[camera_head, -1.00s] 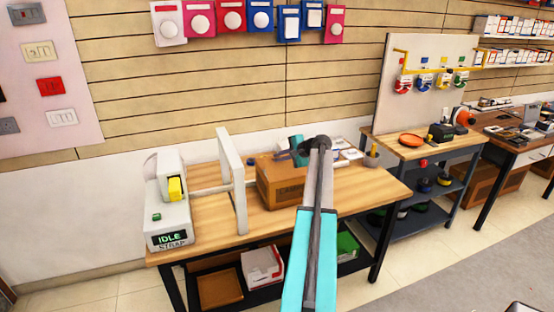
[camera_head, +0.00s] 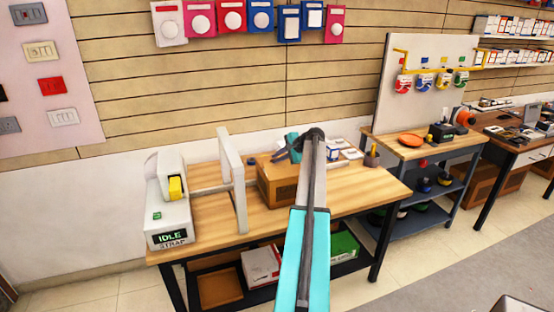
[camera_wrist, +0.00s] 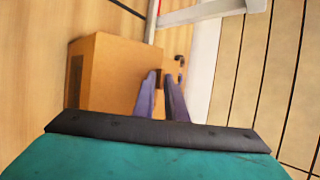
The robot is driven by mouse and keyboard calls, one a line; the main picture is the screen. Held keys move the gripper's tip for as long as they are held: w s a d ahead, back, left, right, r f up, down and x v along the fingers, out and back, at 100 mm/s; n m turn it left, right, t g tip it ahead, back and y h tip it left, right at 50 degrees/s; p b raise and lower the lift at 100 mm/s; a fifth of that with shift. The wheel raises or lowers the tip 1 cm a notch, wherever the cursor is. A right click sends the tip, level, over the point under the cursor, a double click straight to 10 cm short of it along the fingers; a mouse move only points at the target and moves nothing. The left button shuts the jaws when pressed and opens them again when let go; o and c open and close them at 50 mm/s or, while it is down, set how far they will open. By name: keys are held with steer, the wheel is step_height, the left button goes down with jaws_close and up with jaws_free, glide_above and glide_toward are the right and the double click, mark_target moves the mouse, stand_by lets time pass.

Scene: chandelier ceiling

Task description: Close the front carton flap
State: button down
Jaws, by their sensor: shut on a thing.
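The brown cardboard carton (camera_head: 276,190) sits on the wooden workbench, right of a white upright frame. In the wrist view the carton (camera_wrist: 108,75) fills the left middle. My gripper (camera_head: 278,156) is at the carton's upper back side in the head view, its teal body just above the top. In the wrist view my gripper's two purple fingers (camera_wrist: 160,78) stand at the carton's right edge, the left one overlapping it. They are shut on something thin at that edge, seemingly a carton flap. Small size and my arm hide the exact grip and most flaps.
The white strapping machine (camera_head: 168,215), its display reading IDLE, stands at the bench's left end. The white frame (camera_head: 234,180) stands close left of the carton. Small boxes and a pen cup (camera_head: 372,158) are at the bench's back right. The front right bench top is clear.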

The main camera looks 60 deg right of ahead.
steer(key=shift+w+d+f+b, duration=0.25)
steer(key=shift+w+d+f, duration=0.05)
steer(key=shift+f, duration=0.2)
steer(key=shift+w+d+f+b, duration=0.25)
steer(key=shift+f, duration=0.2)
steer(key=c, duration=1.9)
jaws_free()
steer(key=shift+w+f, duration=0.1)
steer(key=shift+f, duration=0.05)
steer(key=shift+s+r, duration=0.2)
steer(key=b+v, duration=0.4)
steer(key=v, duration=0.9)
steer(key=shift+s+a+r, duration=0.1)
steer(key=shift+s+a, duration=0.05)
steer(key=shift+s, duration=0.1)
